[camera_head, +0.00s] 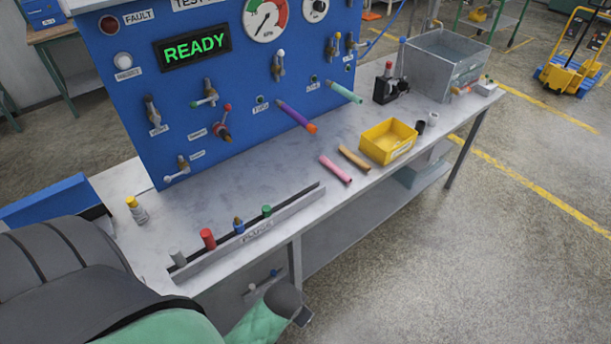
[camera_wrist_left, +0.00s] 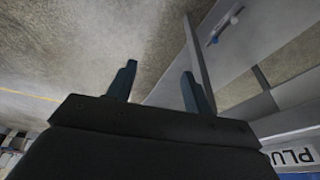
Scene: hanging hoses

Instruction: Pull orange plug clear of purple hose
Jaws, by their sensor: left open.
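The purple hose (camera_head: 293,115) sticks out from the blue test panel and slopes down to the right. The orange plug (camera_head: 312,128) sits at its free end, with no visible gap between them. My left gripper shows in the left wrist view (camera_wrist_left: 158,80), with its two dark fingers apart and nothing between them. Its fingers point over the floor by the bench's front edge. In the head view, my left arm is low in front of the bench, well away from the plug, and the fingers cannot be made out. My right gripper is not in view.
A teal hose (camera_head: 343,92) hangs right of the purple one. Loose pink (camera_head: 335,169) and tan (camera_head: 354,158) pieces lie below, beside a yellow bin (camera_head: 388,142). A rack (camera_head: 247,232) with several plugs lines the front edge. The bench's middle is clear.

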